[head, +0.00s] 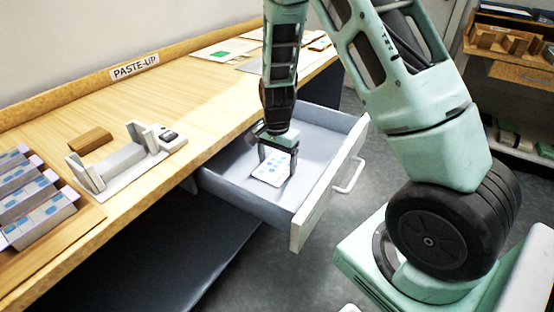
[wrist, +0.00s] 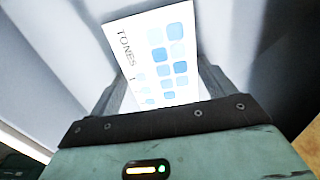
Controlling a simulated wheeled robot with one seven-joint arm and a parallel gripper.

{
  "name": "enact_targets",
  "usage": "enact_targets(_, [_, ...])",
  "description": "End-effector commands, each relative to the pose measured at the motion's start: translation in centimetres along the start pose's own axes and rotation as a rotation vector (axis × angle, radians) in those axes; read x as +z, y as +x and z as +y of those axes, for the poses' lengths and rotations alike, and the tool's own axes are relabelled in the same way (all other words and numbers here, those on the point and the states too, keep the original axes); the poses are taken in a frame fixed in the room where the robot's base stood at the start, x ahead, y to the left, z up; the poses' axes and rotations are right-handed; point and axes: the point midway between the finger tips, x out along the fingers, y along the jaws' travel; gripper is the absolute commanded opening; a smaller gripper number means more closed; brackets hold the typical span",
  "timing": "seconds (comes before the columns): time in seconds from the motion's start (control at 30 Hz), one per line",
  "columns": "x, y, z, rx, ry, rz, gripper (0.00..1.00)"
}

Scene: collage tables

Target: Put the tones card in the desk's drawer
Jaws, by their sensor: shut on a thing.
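The tones card (head: 271,168) is white with rows of blue squares. In the wrist view the card (wrist: 140,38) shows the printed word TONES. My gripper (head: 276,165) is shut on the card and points down inside the open drawer (head: 232,190). The drawer is pulled out from the desk (head: 120,98) and is grey inside with a pale front and handle. Otherwise it looks empty. I cannot tell whether the card touches the drawer floor.
The desk top holds a brown block (head: 91,140), a grey stand (head: 117,160) and a rack of card slots (head: 32,195) at the left. A PASTE-UP sign (head: 135,67) is on the back ledge. Shelves (head: 515,70) stand at the right.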

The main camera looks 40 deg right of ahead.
Motion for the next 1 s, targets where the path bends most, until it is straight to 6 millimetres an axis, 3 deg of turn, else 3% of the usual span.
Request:
enact_targets(0.03, [0.0, 0.3, 0.0, 0.000, 0.000, 0.000, 0.61])
enact_targets(0.07, [0.0, 0.1, 0.0, 0.000, 0.000, 0.000, 0.91])
enact_targets(0.1, [0.0, 0.1, 0.0, 0.000, 0.000, 0.000, 1.00])
enact_targets(0.47, [0.0, -0.8, -0.1, -0.002, -0.001, 0.001, 1.00])
enact_targets(1.0, [0.0, -10.9, -0.1, -0.003, -0.001, 0.001, 1.00])
